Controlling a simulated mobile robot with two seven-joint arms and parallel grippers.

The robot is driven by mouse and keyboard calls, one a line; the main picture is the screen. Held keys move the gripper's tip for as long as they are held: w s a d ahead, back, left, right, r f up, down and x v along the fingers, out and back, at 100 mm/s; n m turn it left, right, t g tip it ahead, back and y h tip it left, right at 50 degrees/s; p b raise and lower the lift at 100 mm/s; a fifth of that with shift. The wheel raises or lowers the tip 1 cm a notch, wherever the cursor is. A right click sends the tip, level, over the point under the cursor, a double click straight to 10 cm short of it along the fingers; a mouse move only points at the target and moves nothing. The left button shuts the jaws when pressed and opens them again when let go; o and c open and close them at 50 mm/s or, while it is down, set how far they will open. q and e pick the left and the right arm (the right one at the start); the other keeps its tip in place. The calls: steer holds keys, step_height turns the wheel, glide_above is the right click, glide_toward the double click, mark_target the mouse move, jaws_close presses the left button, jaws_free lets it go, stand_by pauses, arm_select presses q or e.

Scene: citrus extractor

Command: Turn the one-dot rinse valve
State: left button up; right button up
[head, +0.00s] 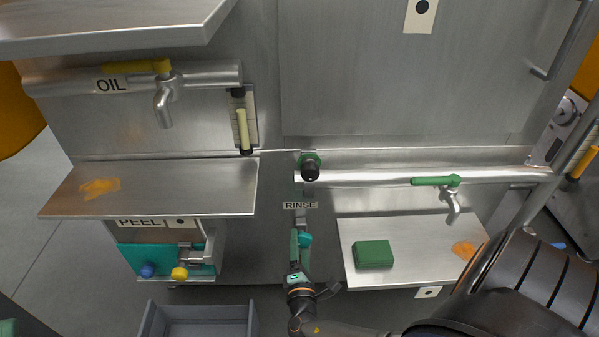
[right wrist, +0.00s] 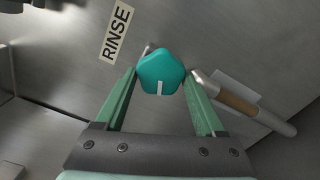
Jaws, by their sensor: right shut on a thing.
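A teal, many-sided valve knob (head: 305,239) sits on the steel front below the RINSE label (head: 300,205). In the right wrist view the knob (right wrist: 160,72) shows a short white mark on its face, pointing toward the gripper's palm. My right gripper (right wrist: 158,82) is shut on this knob, with one green finger on each side. In the head view my right gripper (head: 300,241) reaches up to it from below. No dot shows on the knob or the RINSE label. I do not make out my left gripper.
A horizontal pipe (head: 370,178) with a green-handled tap (head: 435,181) runs above a right shelf (head: 412,276) holding a green block (head: 373,254). At left are an oil tap (head: 165,95) and a steel shelf (head: 200,185). A grey bin (head: 200,322) stands below. A one-dot plate (head: 421,12) is at top.

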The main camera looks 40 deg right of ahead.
steer(key=shift+w+d+n+p, duration=0.1)
steer(key=shift+n+p, duration=0.2)
steer(key=shift+n, duration=1.2)
steer(key=o, duration=1.3)
steer(key=shift+o, duration=0.2)
steer(key=shift+f, duration=0.1)
